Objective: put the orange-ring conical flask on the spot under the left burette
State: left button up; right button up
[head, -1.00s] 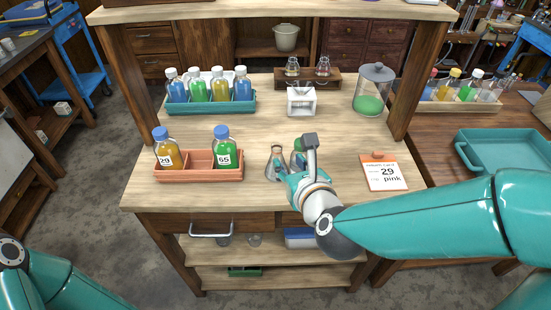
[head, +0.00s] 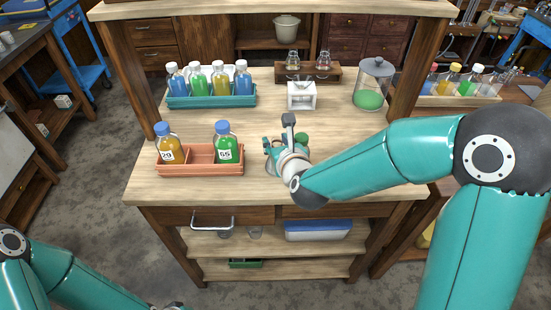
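My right gripper (head: 273,149) is low over the middle of the bench, at the small conical flasks. The clear glass of one conical flask (head: 269,163) shows only in part beside and behind the gripper. I cannot make out an orange ring on it, nor whether the fingers are closed on it. A green-topped item (head: 302,139) stands just behind the gripper, mostly hidden. No burette and no marked spot can be made out.
A terracotta tray (head: 200,171) with bottles marked 29 and 65 stands left of the gripper. Behind are a teal bottle rack (head: 212,101), a white stand (head: 301,96), a wooden rack (head: 308,74) with two small glass vessels, and a lidded jar (head: 371,85).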

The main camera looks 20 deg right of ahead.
jog(key=shift+c, duration=0.2)
grip_shut()
jog(key=shift+r, duration=0.25)
